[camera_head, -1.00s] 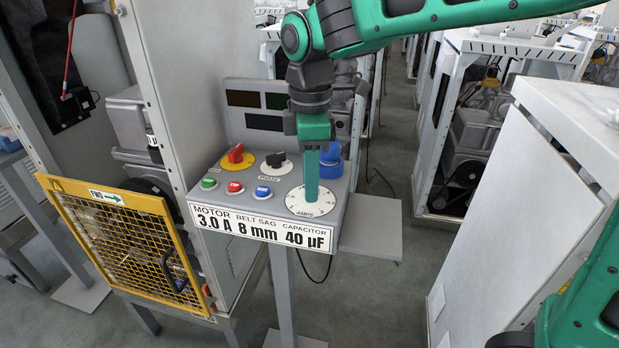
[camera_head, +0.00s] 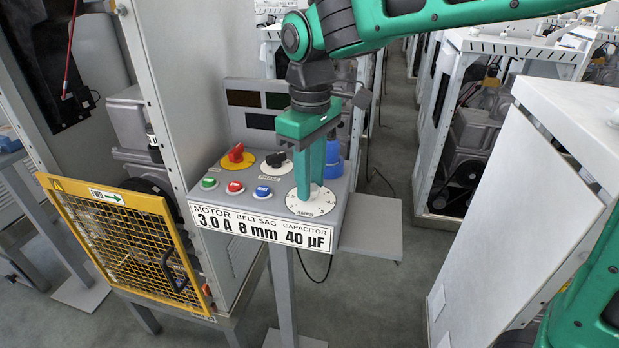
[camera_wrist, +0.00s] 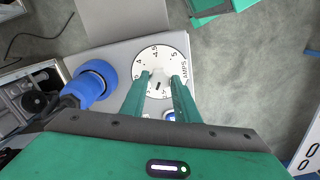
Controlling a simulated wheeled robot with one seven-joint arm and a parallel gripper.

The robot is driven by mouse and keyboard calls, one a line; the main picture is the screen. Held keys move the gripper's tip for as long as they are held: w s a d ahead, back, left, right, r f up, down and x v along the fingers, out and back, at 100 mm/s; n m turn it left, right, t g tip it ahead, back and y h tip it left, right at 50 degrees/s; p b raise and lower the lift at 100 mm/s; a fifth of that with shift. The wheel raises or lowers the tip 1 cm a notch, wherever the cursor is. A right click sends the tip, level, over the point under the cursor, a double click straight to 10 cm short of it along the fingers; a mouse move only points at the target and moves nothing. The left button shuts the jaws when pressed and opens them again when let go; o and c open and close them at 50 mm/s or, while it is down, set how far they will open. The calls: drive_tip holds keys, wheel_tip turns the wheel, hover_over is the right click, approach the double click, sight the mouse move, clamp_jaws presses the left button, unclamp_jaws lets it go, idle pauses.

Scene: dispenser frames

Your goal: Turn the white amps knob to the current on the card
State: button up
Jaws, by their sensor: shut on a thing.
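The white card (camera_head: 262,228) on the front of the panel reads MOTOR 3.0 A, BELT SAG 8 mm, CAPACITOR 40 µF. The white AMPS dial (camera_head: 325,206) lies at the panel's right front. It also shows in the wrist view (camera_wrist: 142,62), with numbers around its rim, 4, 4.5 and 5 among them. The white amps knob (camera_wrist: 160,84) stands at its middle. My gripper (camera_head: 310,190) points down over the dial, its fingers shut on the knob from both sides (camera_wrist: 163,80). The fingers hide most of the knob, and I cannot tell its exact setting.
A red knob on a yellow disc (camera_head: 237,155), a black PHASE knob (camera_head: 276,160) and green, red and blue buttons (camera_head: 262,191) are left of the dial. A yellow mesh guard (camera_head: 125,240) is at left.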

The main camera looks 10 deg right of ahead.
sight(312, 186)
drive_tip(key=shift+w+r+m, duration=0.1)
drive_tip(key=shift+w+m, duration=0.1)
drive_tip(key=shift+m, duration=1)
drive_tip(key=o, duration=1)
drive_tip(key=shift+s, duration=0.1)
wheel_tip(312, 186, up, 11)
drive_tip(key=shift+f, duration=0.15)
drive_tip(key=shift+d, duration=0.15)
